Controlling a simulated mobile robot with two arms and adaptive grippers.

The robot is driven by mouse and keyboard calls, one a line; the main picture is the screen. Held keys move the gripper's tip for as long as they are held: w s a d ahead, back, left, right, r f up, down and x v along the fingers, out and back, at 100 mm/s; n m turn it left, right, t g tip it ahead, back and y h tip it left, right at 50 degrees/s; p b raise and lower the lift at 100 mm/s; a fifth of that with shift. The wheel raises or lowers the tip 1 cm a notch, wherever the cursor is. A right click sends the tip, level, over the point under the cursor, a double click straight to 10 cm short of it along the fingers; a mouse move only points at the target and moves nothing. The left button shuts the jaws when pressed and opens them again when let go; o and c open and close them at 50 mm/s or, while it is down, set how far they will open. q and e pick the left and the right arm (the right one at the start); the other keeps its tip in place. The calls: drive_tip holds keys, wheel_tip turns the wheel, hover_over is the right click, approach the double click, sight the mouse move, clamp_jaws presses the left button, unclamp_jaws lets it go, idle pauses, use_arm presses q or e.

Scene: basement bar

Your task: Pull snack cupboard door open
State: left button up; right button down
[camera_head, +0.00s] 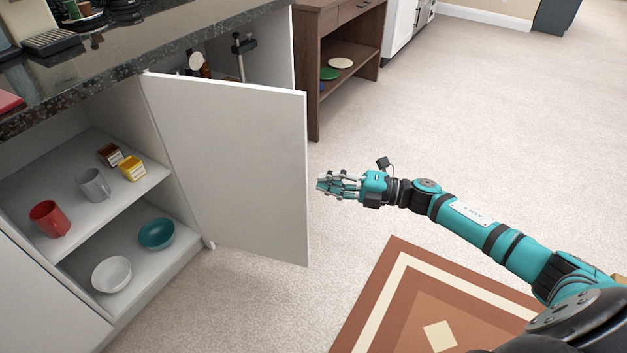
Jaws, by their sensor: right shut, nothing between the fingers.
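The white cupboard door (235,165) stands swung out from the cabinet front, hinged near the middle of the counter. The cupboard (135,205) behind it shows two shelves. The upper shelf holds a red mug (50,219), a grey mug (93,185), and a brown box (110,156) and yellow box (132,169). The lower shelf holds a white bowl (111,274) and a teal bowl (157,233). My right gripper (322,184) is shut and empty, just right of the door's free edge, with a small gap in the picture. My left gripper is not in view.
A dark stone countertop (120,83) runs above the cupboard. A brown wooden shelf unit (312,70) stands behind the door. A patterned rug (400,270) lies below my right arm. The carpet (480,110) to the right is clear.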

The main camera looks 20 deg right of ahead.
drive_tip(key=w+d+r+m+t+h, duration=0.55)
drive_tip(key=w+d+m+t, duration=0.2)
drive_tip(key=m, duration=0.35)
drive_tip(key=w+d+m+h+b, duration=0.2)
drive_tip(key=w+d+m+h, duration=0.2)
drive_tip(key=d+m+h, duration=1.05)
drive_tip(key=s+a+m+g+y+b, duration=0.1)
drive_tip(key=s+a+m+g+y, duration=0.2)
drive_tip(key=a+m+y, duration=1)
drive_tip(key=w+a+m+y+b, duration=0.1)
drive_tip(key=w+a+m+y, duration=0.15)
drive_tip(key=w, duration=0.55)
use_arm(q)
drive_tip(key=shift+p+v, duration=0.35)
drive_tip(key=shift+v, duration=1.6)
use_arm(e)
drive_tip(key=shift+n+h, duration=0.3)
drive_tip(key=shift+h, duration=0.05)
drive_tip(key=shift+s+a+r, duration=0.1)
drive_tip(key=shift+s+a, duration=0.55)
drive_tip(key=shift+a, duration=0.2)
drive_tip(key=shift+s+a+r, duration=0.1)
drive_tip(key=shift+s+a, duration=0.55)
drive_tip(key=shift+a, duration=0.15)
